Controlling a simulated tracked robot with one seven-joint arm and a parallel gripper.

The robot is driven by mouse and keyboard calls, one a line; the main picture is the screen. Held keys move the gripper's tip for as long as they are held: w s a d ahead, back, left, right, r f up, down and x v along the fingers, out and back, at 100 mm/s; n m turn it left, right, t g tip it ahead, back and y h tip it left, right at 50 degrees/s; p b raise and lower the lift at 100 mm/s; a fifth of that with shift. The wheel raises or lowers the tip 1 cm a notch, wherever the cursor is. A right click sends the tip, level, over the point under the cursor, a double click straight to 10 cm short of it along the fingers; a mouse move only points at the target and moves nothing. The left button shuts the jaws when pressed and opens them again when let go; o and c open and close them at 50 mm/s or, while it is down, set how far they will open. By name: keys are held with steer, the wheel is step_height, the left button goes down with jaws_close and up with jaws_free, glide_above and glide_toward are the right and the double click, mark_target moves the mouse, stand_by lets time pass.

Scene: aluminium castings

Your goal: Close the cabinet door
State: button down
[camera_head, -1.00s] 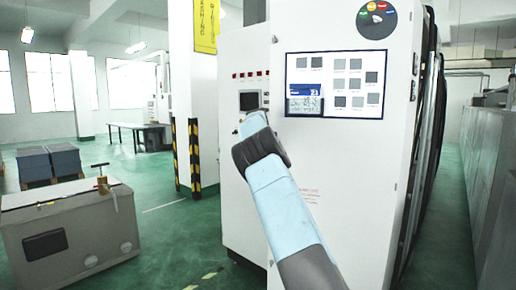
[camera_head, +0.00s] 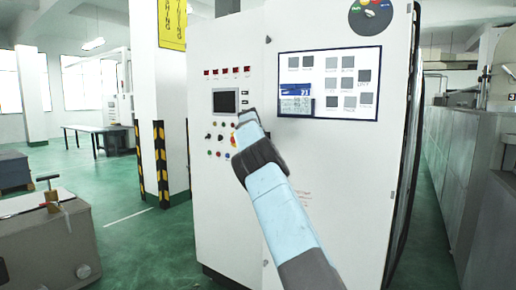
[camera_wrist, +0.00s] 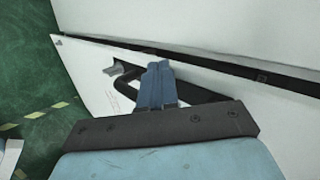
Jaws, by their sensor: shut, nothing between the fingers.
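The white cabinet (camera_head: 228,165) stands ahead in the head view. Its right-hand white panel, the door (camera_head: 345,165), carries a board of grey squares. In the wrist view a white door panel (camera_wrist: 85,62) lies along a dark strip, with a white surface (camera_wrist: 220,30) beyond. How far the door stands ajar is unclear. My gripper (camera_wrist: 158,66) is shut and empty, its blue fingers together over the white panel near its dark edge; contact cannot be told. A small grey piece (camera_wrist: 113,69) shows to its left.
A grey-beige box (camera_head: 50,240) stands on the green floor at the lower left. A pillar with black-yellow guards (camera_head: 162,165) is left of the cabinet. Grey cabinets (camera_head: 470,180) line the right, with a clear aisle between.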

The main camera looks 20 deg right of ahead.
steer(key=shift+s+d, duration=0.1)
steer(key=shift+d, duration=0.3)
